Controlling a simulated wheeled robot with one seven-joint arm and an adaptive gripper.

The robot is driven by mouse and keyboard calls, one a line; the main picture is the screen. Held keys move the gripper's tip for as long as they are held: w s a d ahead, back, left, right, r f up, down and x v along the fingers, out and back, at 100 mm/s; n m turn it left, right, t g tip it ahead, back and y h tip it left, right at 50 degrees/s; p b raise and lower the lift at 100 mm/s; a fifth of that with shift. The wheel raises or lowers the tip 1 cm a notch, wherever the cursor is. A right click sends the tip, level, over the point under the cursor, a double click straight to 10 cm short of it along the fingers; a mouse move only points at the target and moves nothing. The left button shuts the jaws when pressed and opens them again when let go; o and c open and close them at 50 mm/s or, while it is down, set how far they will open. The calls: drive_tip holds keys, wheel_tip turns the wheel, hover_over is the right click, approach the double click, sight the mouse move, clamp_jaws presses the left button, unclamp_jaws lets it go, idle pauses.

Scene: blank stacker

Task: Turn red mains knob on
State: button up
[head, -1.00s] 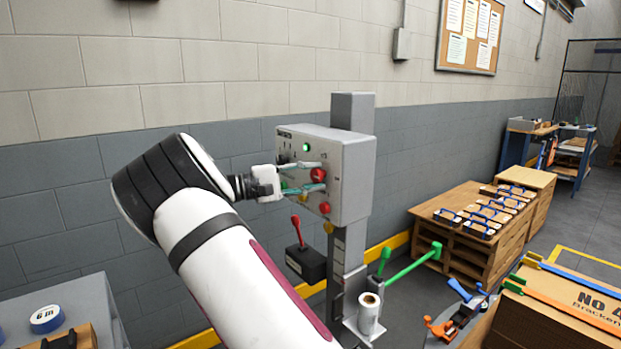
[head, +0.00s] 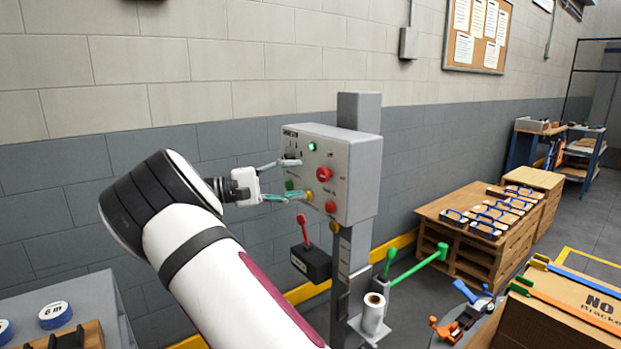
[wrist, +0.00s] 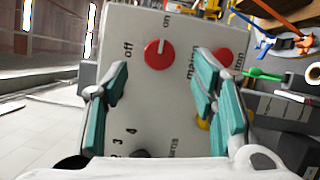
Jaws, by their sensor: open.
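The red mains knob (head: 323,174) is on the front of a grey control box (head: 362,185). In the wrist view the knob (wrist: 158,56) is round and red, between the labels "off" and "on". A pale mark on it appears to point toward "on". My gripper (head: 298,180) is open in front of the panel, apart from the knob. In the wrist view its teal-padded fingers (wrist: 160,85) stand wide to either side, with the knob in plain sight beyond the tips.
A red button (head: 330,206) sits below the knob, beside a yellow one (head: 309,196). A green lamp (head: 312,146) shows above. A red-handled lever (head: 301,222) stands on a black box below. Green-handled levers (head: 420,264) and a white roll (head: 373,314) are lower right.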

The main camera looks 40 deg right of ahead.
drive_tip(key=v, duration=0.6)
idle(0.3)
drive_tip(key=s+d+r+n+t+y+p, duration=0.1)
drive_tip(key=s+d+y+p, duration=0.1)
drive_tip(key=s+y, duration=0.45)
drive_tip(key=s+d+r+t+y+p, duration=0.1)
drive_tip(key=s+d+t+y, duration=0.15)
drive_tip(key=s, duration=0.75)
drive_tip(key=s+a+t+y+p, duration=0.2)
drive_tip(key=s+a, duration=0.6)
drive_tip(key=s, duration=0.5)
drive_tip(key=s+a+n+t+y+p, duration=0.1)
drive_tip(key=s+a+t+y+p, duration=0.2)
drive_tip(key=s+a, duration=0.6)
drive_tip(key=s+r+t+y, duration=0.1)
drive_tip(key=s+t+y, duration=0.1)
drive_tip(key=s+y, duration=0.1)
drive_tip(key=shift+s+a+y, duration=0.2)
drive_tip(key=shift+s+y, duration=0.1)
drive_tip(key=shift+s, duration=0.1)
